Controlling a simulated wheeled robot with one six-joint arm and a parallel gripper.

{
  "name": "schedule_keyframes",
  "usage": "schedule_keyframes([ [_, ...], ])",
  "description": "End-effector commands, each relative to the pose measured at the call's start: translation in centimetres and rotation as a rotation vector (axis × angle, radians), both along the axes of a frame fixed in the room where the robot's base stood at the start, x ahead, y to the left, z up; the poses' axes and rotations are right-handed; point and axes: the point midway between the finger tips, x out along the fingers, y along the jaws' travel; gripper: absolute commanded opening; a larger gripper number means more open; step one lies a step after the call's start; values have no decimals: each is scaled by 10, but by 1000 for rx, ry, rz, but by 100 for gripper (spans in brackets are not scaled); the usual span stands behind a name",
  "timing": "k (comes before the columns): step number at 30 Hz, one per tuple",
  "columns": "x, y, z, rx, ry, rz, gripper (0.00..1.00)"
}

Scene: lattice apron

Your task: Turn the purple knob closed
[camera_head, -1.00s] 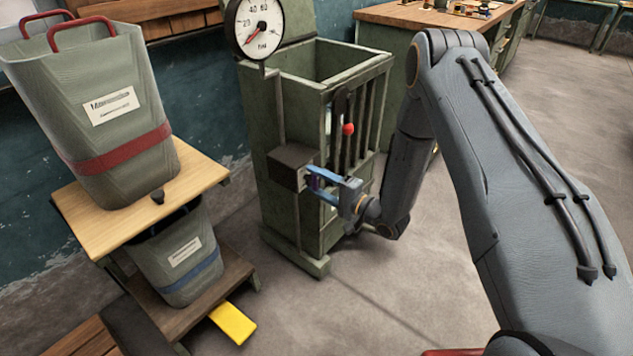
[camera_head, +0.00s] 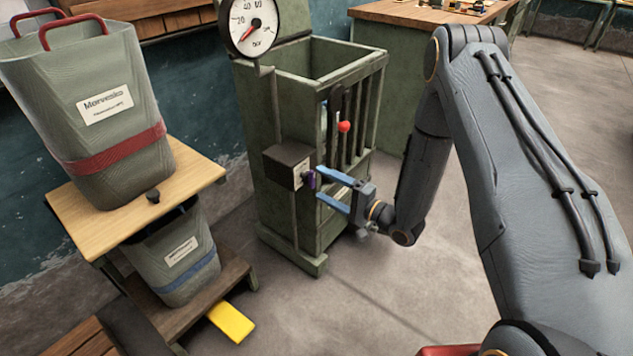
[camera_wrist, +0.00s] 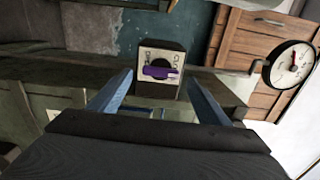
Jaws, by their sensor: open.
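The purple knob (camera_head: 310,180) sits on the face of a dark box (camera_head: 285,166) fixed to the green cabinet. In the wrist view the knob (camera_wrist: 160,73) is a bar lying nearly level across a pale plate with markings too small to read. My gripper (camera_head: 318,184) has blue fingers and is open. It stands just right of the knob in the head view, apart from it. In the wrist view my gripper's fingertips (camera_wrist: 158,88) lie to either side of the box, with nothing between them touching.
The green cabinet (camera_head: 275,110) has bars, a red-tipped lever (camera_head: 344,127) and a pressure gauge (camera_head: 254,24) on top. A stand at left holds a large bin (camera_head: 95,130) and a smaller bin (camera_head: 180,260). A yellow pedal (camera_head: 232,322) sticks out low. The floor ahead is clear.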

Motion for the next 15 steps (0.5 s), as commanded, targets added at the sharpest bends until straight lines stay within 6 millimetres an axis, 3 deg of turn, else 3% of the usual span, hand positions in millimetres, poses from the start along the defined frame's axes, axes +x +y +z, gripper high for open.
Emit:
schedule_keyframes([
  [6, -15, -20, 0, 1, 1, -2, 70],
  [15, -18, -22, 0, 0, 0, 0, 70],
])
